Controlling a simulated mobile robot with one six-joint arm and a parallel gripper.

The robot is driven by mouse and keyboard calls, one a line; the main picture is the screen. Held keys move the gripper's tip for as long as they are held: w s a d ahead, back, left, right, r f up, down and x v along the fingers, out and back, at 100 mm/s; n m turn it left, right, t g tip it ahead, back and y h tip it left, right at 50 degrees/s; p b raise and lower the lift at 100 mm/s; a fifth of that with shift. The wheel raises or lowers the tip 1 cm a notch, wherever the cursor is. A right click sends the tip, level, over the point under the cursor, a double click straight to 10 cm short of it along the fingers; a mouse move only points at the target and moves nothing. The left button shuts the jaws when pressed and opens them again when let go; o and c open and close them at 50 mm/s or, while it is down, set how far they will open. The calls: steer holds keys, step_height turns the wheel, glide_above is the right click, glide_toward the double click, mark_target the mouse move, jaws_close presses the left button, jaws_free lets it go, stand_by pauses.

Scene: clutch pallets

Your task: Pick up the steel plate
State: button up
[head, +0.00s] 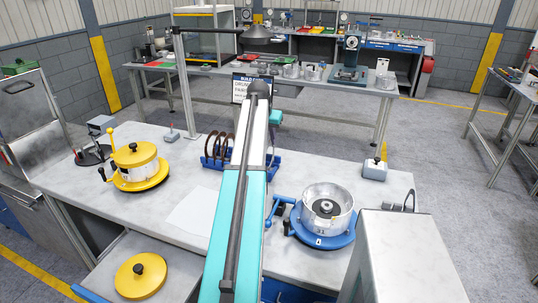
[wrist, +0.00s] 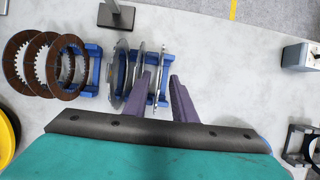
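Thin grey steel plates stand on edge in a blue rack (wrist: 175,62) in the middle of the wrist view. The rightmost steel plate (wrist: 161,75) shows between the two purple fingers of my gripper (wrist: 161,76), with one finger on each side. The fingers are apart, and I cannot tell whether either touches the plate. Another steel plate (wrist: 119,72) stands further left, outside the fingers. In the head view my arm hides the gripper and the steel plates.
Brown toothed discs (wrist: 70,68) stand in the rack to the left. A metal post base (wrist: 116,14) stands behind the plates, and a grey box (wrist: 296,56) is at right. A silver drum on a blue base (head: 322,240) and a yellow-lidded pot (head: 135,155) stand on the bench.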

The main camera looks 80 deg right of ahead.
steer(key=shift+d+f, duration=0.15)
steer(key=shift+f, duration=0.3)
steer(key=shift+p+x, duration=1.25)
steer(key=shift+x, duration=1.35)
steer(key=shift+s, duration=0.1)
jaws_close()
